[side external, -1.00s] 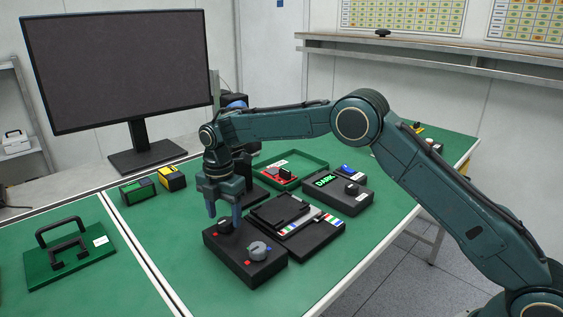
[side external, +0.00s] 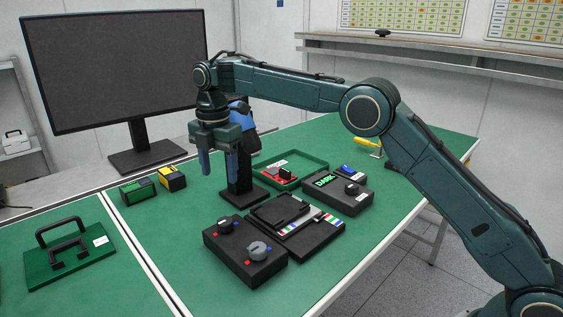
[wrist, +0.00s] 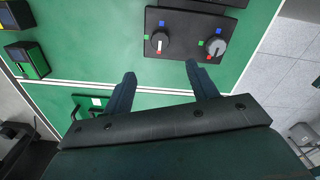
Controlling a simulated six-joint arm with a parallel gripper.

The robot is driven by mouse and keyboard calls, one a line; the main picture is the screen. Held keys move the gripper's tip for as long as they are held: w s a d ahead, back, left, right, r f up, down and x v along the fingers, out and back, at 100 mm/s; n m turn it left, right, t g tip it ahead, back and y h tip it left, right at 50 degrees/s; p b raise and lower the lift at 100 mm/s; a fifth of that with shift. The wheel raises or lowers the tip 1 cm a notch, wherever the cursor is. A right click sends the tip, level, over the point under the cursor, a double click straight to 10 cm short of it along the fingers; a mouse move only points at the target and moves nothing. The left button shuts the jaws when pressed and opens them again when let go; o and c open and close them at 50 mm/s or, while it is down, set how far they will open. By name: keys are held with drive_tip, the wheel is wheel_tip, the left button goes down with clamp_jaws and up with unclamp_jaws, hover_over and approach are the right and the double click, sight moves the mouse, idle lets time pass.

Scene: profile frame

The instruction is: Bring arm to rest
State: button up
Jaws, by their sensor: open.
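My gripper (side external: 219,163) hangs fingers down above the green table (side external: 160,235), higher than the devices on it. Its two fingers are apart with nothing between them. In the wrist view my gripper (wrist: 158,82) also shows spread and empty. The black box with two knobs (side external: 245,268) lies on the table below and in front of it. In the wrist view this knob box (wrist: 188,52) is beyond the fingertips, and no finger touches it.
A black device with a sliding plate (side external: 318,243), a box with a green DARK display (side external: 345,199) and a green tray (side external: 318,158) sit nearby. A black post base (side external: 236,196) stands behind my gripper. A large monitor (side external: 115,65) stands at the back left. Open table lies front left.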

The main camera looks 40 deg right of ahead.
drive_tip(key=shift+r, duration=0.1)
idle(0.3)
drive_tip(key=s+d+r+m+t, duration=0.1)
drive_tip(key=s+d+r+m, duration=0.45)
drive_tip(key=s, duration=0.35)
drive_tip(key=s+d+r+m+t, duration=0.2)
drive_tip(key=s+d+r+m, duration=0.25)
drive_tip(key=s+r, duration=0.35)
drive_tip(key=s+d+f+m+t, duration=0.1)
drive_tip(key=s+f+m, duration=0.2)
drive_tip(key=s, duration=0.5)
drive_tip(key=s+d+f+m, duration=0.2)
drive_tip(key=s+m, duration=0.3)
drive_tip(key=s, duration=0.3)
drive_tip(key=s+d+f+m+t, duration=0.1)
drive_tip(key=s+f+m, duration=0.2)
drive_tip(key=s, duration=0.5)
drive_tip(key=shift+d+f+m+t, duration=0.3)
drive_tip(key=shift+f+m, duration=0.1)
drive_tip(key=shift+f, duration=0.3)
